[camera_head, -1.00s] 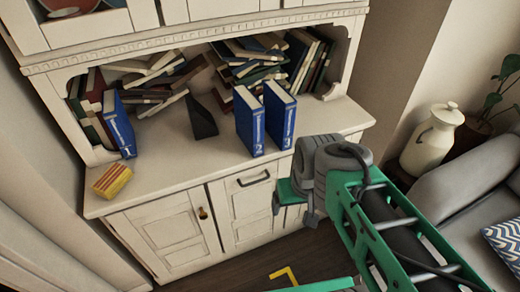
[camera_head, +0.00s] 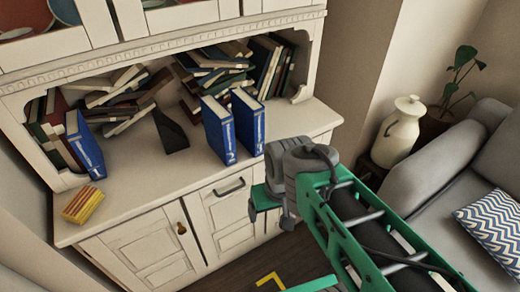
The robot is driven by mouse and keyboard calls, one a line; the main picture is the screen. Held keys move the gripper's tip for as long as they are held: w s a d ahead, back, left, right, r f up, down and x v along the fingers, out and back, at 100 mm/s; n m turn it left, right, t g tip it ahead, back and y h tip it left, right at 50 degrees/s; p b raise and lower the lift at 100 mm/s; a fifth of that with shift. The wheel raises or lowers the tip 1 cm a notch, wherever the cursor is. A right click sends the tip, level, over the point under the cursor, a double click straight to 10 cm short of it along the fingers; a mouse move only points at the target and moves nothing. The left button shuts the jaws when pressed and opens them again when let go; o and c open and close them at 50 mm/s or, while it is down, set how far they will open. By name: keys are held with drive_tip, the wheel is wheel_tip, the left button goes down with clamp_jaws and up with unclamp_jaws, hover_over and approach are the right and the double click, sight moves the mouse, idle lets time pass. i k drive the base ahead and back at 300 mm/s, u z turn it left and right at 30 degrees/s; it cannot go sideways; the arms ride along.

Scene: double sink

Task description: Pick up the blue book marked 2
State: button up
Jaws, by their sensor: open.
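The blue book marked 2 (camera_head: 219,130) stands upright on the white cabinet's counter, its numbered spine facing the front. A blue book marked 3 (camera_head: 249,121) stands close to its right. A blue book marked 1 (camera_head: 85,145) leans against other books at the left end of the niche. My gripper (camera_head: 268,204) is at the end of my green and grey arm, in front of the cabinet and to the lower right of book 2. It is open and apart from the books. Its fingers show only partly.
Piled books (camera_head: 118,98) fill the back of the niche. A dark wedge-shaped bookend (camera_head: 170,131) stands left of book 2, and a yellow striped block (camera_head: 83,205) lies at the counter's left front. The counter (camera_head: 160,187) is clear before the books. A sofa (camera_head: 440,165) is at right.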

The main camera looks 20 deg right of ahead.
sight(218, 121)
drive_tip(key=z, duration=0.05)
drive_tip(key=k, duration=0.15)
drive_tip(key=u, duration=1.65)
drive_tip(key=i, duration=0.45)
drive_tip(key=z, duration=0.1)
